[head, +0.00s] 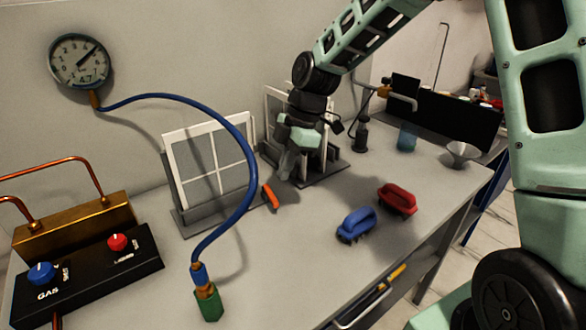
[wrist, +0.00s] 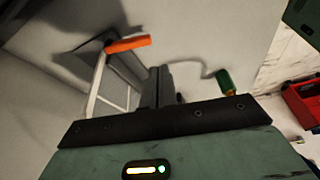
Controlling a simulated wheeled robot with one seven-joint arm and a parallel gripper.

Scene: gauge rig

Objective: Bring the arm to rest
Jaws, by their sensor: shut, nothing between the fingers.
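My arm reaches in from the upper right of the head view, and my gripper (head: 286,172) points down over the back of the grey table (head: 290,265), in front of the right white-framed pane. The gripper is shut and empty. In the wrist view my gripper's fingers (wrist: 158,85) are together, with nothing between them. An orange-handled tool (head: 270,196) is just left of and below the gripper. It also shows in the wrist view (wrist: 127,44). Whether the fingertips touch anything is hard to tell.
The left white-framed pane (head: 207,165) stands beside my gripper. A blue hose (head: 248,160) arcs from the gauge (head: 79,61) to a green connector (head: 209,304). The front middle of the table is clear.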

